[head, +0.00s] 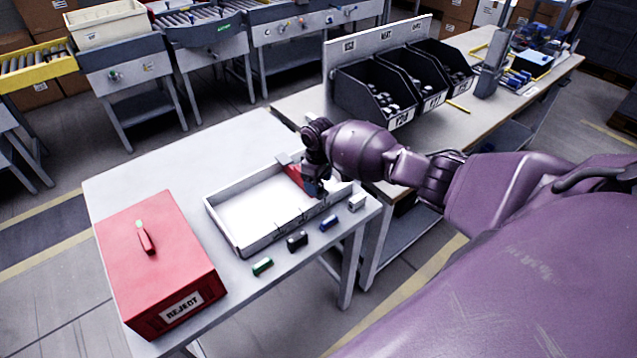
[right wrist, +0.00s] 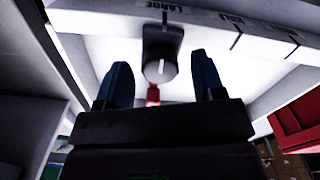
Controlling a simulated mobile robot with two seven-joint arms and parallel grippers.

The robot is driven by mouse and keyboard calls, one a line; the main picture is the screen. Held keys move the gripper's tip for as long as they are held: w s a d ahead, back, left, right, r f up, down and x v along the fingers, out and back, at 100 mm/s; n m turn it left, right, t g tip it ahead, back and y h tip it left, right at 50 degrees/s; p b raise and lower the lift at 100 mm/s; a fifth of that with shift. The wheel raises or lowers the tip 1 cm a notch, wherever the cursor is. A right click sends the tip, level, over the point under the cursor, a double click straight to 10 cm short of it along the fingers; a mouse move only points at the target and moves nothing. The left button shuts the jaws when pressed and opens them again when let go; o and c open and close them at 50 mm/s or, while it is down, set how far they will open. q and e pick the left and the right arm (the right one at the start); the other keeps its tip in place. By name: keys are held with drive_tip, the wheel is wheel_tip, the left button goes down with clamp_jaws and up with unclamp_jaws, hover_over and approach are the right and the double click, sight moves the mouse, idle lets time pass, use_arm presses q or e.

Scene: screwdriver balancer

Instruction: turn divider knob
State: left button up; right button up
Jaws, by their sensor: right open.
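A white open tray (head: 240,240) stands on the light table, with a red divider (head: 297,178) inside its right part. My right gripper (head: 316,187) is at the tray's right end, by the divider. In the right wrist view a dark round knob (right wrist: 161,62) with a white line on its face sits at the tray's labelled rim (right wrist: 225,28). The two blue fingers (right wrist: 160,82) are open, one on each side of the knob, with visible gaps. The knob cannot be made out in the head view. My left gripper is not in view.
A red box labelled REJECT (head: 160,262) stands left of the tray. Small green (head: 262,266), black (head: 297,241), blue (head: 328,222) and grey (head: 356,202) blocks lie along the table's front edge. Black bins (head: 375,95) stand on the bench behind. The table's back left is clear.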

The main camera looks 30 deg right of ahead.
wheel_tip(320, 180, up, 10)
idle(0.5)
idle(0.4)
